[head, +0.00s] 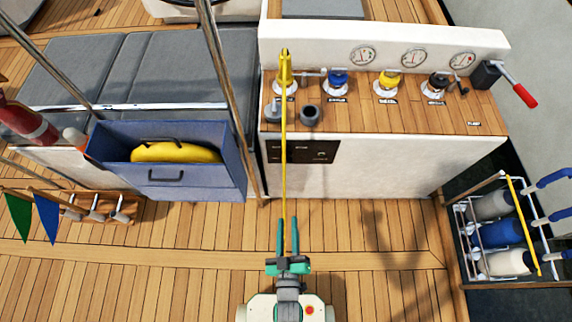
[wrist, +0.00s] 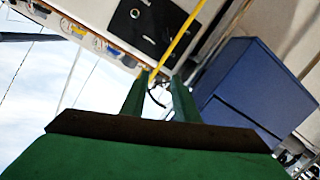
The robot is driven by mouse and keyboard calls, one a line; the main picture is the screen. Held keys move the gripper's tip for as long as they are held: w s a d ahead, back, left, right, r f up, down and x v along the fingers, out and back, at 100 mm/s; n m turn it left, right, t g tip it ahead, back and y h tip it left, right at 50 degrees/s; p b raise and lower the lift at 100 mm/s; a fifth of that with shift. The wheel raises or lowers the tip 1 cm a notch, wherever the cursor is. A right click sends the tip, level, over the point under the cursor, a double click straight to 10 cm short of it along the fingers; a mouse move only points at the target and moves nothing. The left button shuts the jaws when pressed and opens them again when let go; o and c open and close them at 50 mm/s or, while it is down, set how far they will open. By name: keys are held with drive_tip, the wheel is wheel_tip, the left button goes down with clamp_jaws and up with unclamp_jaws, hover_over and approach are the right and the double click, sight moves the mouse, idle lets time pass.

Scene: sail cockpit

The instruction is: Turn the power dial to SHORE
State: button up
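The power panel is a black plate (head: 303,151) on the white front face of the console, below the wooden top. It bears small pale labels and a small round dial (head: 321,153), too small in the head view to read its setting. In the wrist view the black panel (wrist: 155,32) is at the top, with a round dial (wrist: 135,13) on it. My gripper (head: 288,220) is in front of and below the panel, apart from it.
A yellow line (head: 284,130) hangs from a winch past the panel's left part towards my fingertips. A blue box (head: 170,165) with a yellow item is left of a steel post (head: 232,90). The deck before the console is clear.

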sight(287, 157)
drive_tip(key=w+f+n, duration=0.2)
drive_tip(key=w+f, duration=0.2)
drive_tip(key=w, duration=0.9)
drive_tip(key=w+f+n+t, duration=0.1)
drive_tip(key=w+f, duration=0.4)
drive_tip(key=w, duration=0.8)
drive_tip(key=shift+a+n, duration=0.25)
drive_tip(key=shift+n, duration=0.25)
drive_tip(key=shift+w, duration=0.1)
clamp_jaws()
